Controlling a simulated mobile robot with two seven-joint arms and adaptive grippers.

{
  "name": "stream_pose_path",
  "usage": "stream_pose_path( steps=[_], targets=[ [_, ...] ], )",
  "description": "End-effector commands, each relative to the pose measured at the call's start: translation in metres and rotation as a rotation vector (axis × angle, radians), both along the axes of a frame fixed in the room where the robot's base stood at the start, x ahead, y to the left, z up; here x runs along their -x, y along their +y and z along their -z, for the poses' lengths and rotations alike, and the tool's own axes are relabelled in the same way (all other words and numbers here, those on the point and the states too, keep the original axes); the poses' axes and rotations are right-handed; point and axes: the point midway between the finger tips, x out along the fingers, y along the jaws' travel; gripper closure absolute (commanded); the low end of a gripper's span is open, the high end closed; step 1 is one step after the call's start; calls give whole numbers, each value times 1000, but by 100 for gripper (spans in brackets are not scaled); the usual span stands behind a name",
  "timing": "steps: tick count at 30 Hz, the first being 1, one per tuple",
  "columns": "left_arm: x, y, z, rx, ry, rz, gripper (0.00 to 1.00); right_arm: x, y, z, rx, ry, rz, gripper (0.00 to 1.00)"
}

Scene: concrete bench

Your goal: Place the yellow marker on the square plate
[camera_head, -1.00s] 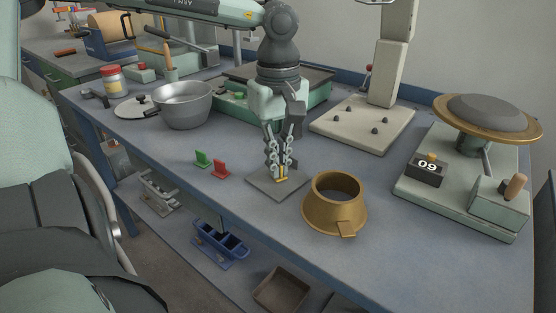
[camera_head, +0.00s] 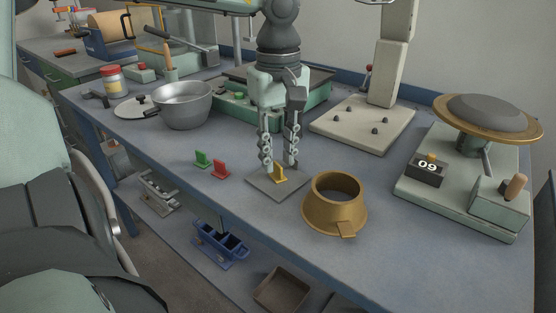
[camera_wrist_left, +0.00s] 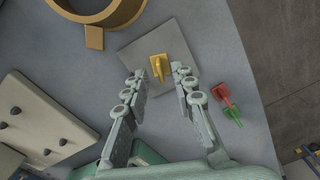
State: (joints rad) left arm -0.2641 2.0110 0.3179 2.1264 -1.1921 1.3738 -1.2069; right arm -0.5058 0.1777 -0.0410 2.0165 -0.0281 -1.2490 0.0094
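The yellow marker (camera_head: 279,174) stands upright on the grey square plate (camera_head: 262,184), near its middle. The marker also shows in the left wrist view (camera_wrist_left: 158,66), with the plate (camera_wrist_left: 138,52) around it. My left gripper (camera_head: 278,166) is open just above and behind the marker, with its fingers apart and nothing between them. In the left wrist view its fingertips (camera_wrist_left: 157,77) sit to either side, a little short of the marker. My right gripper is not in view.
A green marker (camera_head: 202,158) and a red marker (camera_head: 220,169) stand left of the plate. A brass ring (camera_head: 318,212) stands close on its right. A metal pot (camera_head: 183,106) is at the back left.

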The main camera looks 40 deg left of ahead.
Motion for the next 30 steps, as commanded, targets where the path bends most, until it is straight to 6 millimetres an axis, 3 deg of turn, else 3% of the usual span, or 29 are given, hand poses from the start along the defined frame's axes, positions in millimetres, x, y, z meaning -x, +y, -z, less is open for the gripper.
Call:
stream_pose_path(
  steps=[6, 13, 19, 30],
  targets=[
    [-1, 1, -51, -3, -5, -2, 74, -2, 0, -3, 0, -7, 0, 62],
    [0, 0, -89, -1, -1, -1, 74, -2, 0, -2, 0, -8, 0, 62],
    [0, 0, -100, 0, 1, 0, 74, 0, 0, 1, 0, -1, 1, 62],
    [0, 0, -101, 0, 0, 0, 74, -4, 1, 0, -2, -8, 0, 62]
  ],
)
